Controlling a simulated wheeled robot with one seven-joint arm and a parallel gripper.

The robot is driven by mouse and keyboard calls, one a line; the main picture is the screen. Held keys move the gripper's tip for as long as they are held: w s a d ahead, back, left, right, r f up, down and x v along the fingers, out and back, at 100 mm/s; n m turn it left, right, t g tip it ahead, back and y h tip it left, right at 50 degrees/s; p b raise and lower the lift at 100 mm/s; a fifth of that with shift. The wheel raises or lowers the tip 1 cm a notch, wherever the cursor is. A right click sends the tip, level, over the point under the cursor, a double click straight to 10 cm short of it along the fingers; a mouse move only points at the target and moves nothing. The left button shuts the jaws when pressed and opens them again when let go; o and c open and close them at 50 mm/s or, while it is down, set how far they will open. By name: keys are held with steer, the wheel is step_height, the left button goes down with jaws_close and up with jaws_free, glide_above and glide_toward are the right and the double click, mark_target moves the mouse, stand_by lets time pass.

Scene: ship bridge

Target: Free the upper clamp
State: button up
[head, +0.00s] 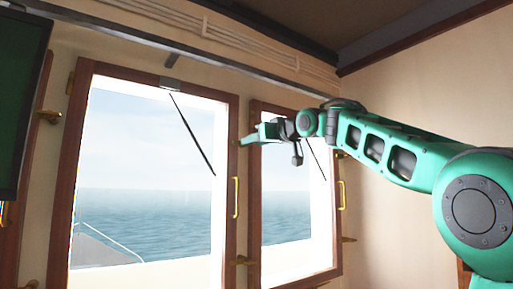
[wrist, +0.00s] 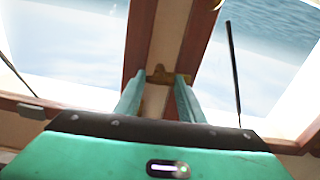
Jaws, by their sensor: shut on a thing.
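The upper clamp (wrist: 160,74) is a small brass piece on the strip of wall between two wood-framed windows. It shows in the wrist view between the tips of my gripper (wrist: 158,84), whose teal fingers are on either side of it. My gripper is shut on the clamp. In the head view my gripper (head: 248,140) reaches in from the right to the upper part of that strip and mostly hides the clamp. How far the clamp is turned is hard to tell.
A lower brass clamp (head: 243,260) sits on the same strip. The left window (head: 88,170) and right window (head: 337,225) have yellow handles (head: 236,197). A dark screen (head: 22,100) is at the far left. A rail runs above the windows.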

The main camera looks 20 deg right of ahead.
steer(key=shift+w+d+n, duration=0.1)
steer(key=shift+d+n, duration=0.05)
steer(key=shift+n, duration=8.35)
steer(key=o, duration=1)
steer(key=shift+o, duration=0.2)
